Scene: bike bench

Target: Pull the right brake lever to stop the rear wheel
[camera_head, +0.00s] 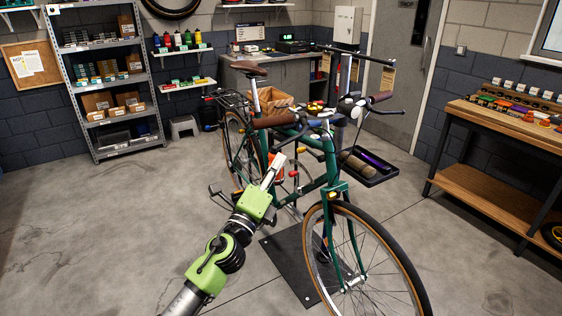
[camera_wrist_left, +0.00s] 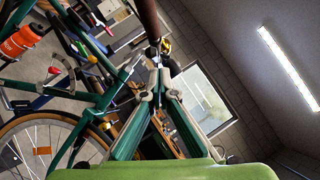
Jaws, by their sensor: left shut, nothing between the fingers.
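The green bicycle (camera_head: 318,185) stands with its front wheel (camera_head: 362,262) toward me. The brown grip (camera_head: 276,121) on the picture's left is on the bike's right side. The brake lever by it is too small and dark to make out clearly. The rear wheel (camera_head: 233,143) is partly hidden behind the frame. My left gripper (camera_head: 279,160) is shut and empty, just below that grip and apart from it in the picture. In the left wrist view its fingertips (camera_wrist_left: 159,78) point toward the brown grip (camera_wrist_left: 147,18); contact cannot be told. My right gripper is not in view.
A workbench (camera_head: 497,125) with small parts stands at the right. A black tray (camera_head: 385,176) hangs beside the bike. A shelf rack (camera_head: 110,95) stands at the back left. A dark mat (camera_head: 286,262) lies under the bike. The floor at the left is clear.

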